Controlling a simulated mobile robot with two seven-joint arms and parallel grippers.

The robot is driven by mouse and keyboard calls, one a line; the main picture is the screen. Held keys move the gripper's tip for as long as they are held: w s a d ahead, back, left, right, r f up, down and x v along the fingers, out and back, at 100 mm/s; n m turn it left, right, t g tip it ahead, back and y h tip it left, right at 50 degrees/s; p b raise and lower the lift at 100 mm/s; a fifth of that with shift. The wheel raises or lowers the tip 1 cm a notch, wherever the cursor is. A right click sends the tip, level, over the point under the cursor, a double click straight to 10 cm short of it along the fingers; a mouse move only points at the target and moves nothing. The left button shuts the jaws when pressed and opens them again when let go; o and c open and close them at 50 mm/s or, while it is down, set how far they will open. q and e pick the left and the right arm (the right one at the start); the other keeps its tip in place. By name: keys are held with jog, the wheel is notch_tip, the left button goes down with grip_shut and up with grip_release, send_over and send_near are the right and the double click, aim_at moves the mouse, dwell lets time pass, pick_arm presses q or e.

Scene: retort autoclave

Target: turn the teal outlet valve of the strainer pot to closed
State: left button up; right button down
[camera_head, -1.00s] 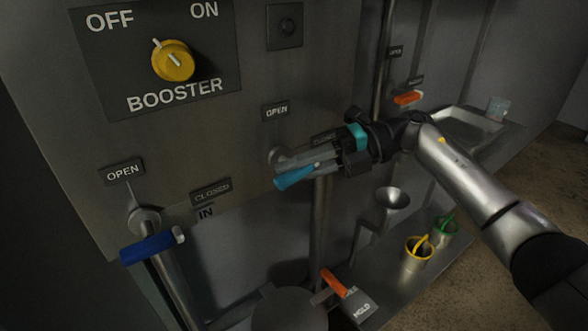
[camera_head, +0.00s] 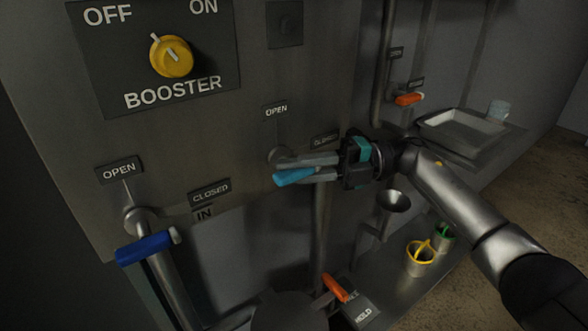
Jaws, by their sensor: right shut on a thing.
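The teal valve handle (camera_head: 291,178) sticks out from the grey panel, below the OPEN label (camera_head: 276,111) and left of the partly covered CLOSED label (camera_head: 325,140). It points outward and slightly to the left, lying lengthwise below the OPEN label. My right gripper (camera_head: 302,168) reaches in from the right and is shut on the teal handle. Its fingers hide part of the handle and its round hub (camera_head: 279,156). My left gripper is not in view.
A blue handle (camera_head: 146,247) sits at lower left, near another OPEN label (camera_head: 119,170). A yellow BOOSTER knob (camera_head: 172,57) is above. An orange handle (camera_head: 335,288) is below, another orange handle (camera_head: 408,99) at right. Cups with yellow (camera_head: 420,258) and green rims stand lower right.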

jog(key=c, duration=0.8)
grip_release()
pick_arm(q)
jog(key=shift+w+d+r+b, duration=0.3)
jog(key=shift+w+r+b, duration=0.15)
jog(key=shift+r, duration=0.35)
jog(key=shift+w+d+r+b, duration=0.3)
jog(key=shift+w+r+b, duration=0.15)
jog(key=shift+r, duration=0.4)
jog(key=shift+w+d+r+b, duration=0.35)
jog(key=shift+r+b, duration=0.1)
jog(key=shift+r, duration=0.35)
pick_arm(e)
jog(key=v, duration=1.5)
jog(key=shift+w, duration=0.15)
